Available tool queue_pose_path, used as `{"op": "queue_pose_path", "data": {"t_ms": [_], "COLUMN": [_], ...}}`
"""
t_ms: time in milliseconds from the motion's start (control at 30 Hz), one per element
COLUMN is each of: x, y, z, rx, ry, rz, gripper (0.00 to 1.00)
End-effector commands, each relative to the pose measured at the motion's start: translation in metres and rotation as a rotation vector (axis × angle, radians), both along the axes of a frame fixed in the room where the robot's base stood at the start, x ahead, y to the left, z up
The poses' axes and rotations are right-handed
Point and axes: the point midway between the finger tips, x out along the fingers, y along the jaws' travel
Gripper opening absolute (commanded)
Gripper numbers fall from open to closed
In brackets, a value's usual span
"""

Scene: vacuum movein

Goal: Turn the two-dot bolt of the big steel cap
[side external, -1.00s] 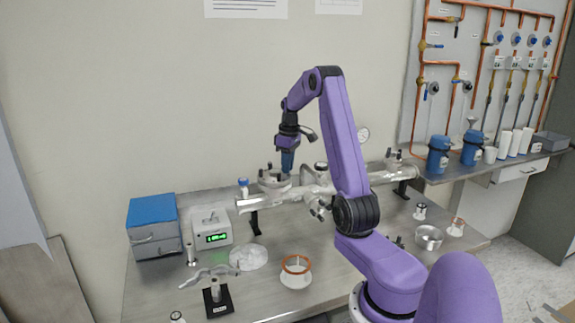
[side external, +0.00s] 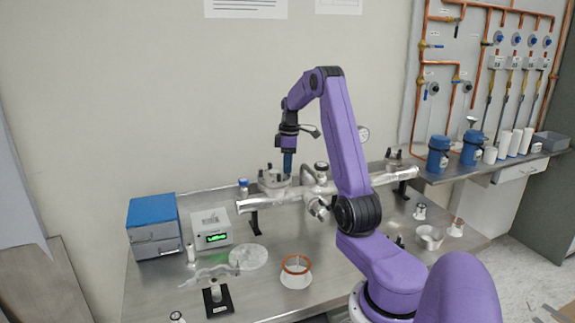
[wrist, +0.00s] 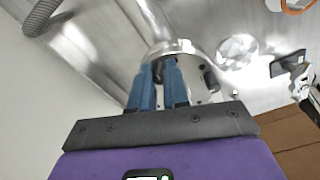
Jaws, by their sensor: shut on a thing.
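The big steel cap (side external: 270,183) sits on the left part of the steel pipe, and it also shows in the wrist view (wrist: 190,50). My gripper (side external: 287,172) points straight down over the cap's right side, its blue fingertips at the cap. In the wrist view my gripper (wrist: 160,68) has its two blue fingers close together, shut on a bolt at the cap's rim. The fingers hide most of this bolt, and I cannot make out its dots. Another dark bolt (wrist: 210,78) stands apart, right of the fingers.
The steel pipe (side external: 340,186) runs along the bench on dark supports. A box with a green display (side external: 212,230) and a blue-topped box (side external: 152,218) stand to the left. A copper-coloured ring on a white piece (side external: 296,272) stands in front.

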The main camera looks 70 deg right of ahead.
Motion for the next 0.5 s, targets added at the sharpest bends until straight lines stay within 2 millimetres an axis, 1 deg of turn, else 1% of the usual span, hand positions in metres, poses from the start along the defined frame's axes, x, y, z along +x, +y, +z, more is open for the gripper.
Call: {"op": "queue_pose_path", "data": {"t_ms": [33, 200, 233, 300, 500], "x": [-0.0024, -0.0026, -0.0026, -0.0023, -0.0012], "y": [-0.0014, -0.0014, -0.0014, -0.0012, -0.0005], "z": [-0.0001, -0.0002, -0.0002, -0.0003, -0.0003], "rx": [0.000, 0.000, 0.000, 0.001, 0.000], "ry": [0.004, 0.005, 0.005, 0.004, 0.002], "rz": [-0.003, -0.004, -0.004, -0.004, -0.003], "gripper": [0.00, 0.00, 0.22, 0.41, 0.41]}}
